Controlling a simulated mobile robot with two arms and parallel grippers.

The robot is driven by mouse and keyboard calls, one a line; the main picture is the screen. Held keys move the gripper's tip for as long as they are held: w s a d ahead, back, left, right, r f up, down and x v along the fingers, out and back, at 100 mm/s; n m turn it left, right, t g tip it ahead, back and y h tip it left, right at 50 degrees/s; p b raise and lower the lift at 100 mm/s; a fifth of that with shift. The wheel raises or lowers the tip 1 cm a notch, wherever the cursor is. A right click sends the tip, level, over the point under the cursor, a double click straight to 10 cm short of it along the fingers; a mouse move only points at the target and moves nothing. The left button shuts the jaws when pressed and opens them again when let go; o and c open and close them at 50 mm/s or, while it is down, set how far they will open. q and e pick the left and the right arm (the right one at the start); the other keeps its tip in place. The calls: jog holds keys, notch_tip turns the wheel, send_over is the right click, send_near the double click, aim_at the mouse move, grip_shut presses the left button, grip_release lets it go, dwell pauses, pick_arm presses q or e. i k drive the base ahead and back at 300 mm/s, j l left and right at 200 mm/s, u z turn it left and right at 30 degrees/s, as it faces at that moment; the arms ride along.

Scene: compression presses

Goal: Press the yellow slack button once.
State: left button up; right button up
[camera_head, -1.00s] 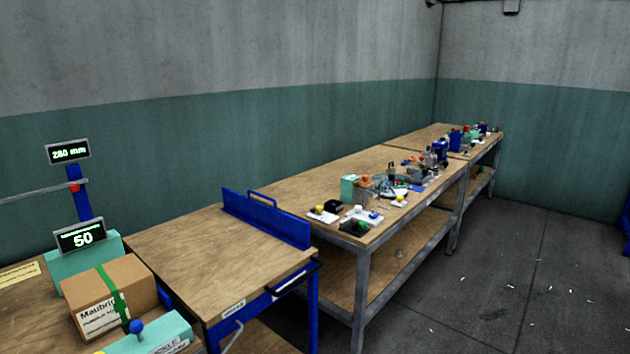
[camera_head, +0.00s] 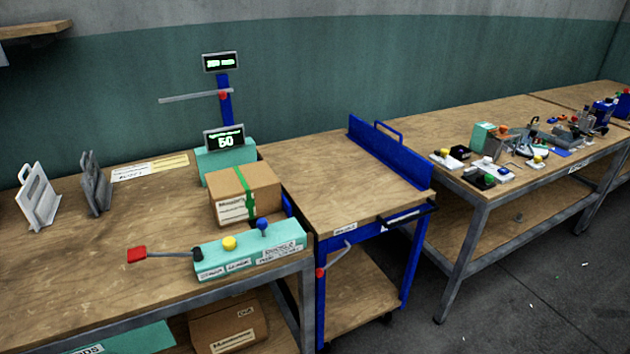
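A yellow round button (camera_head: 229,243) sits on top of a teal control box (camera_head: 250,253) at the front edge of the left wooden bench. A blue knob (camera_head: 263,225) stands to its right on the same box. A lever with a red handle (camera_head: 137,255) reaches out from the box's left end. Small labels line the front of the box, too small to read surely. Neither of my grippers is in view.
A cardboard box with a green strap (camera_head: 245,193) stands behind the control box. A display reading 50 (camera_head: 224,139) is behind it. A blue-framed cart (camera_head: 345,185) adjoins on the right. A cluttered bench (camera_head: 470,135) stands farther right. Bare bench top lies left of the lever.

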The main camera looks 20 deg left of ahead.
aim_at(230, 243)
jog(key=u, duration=1.3)
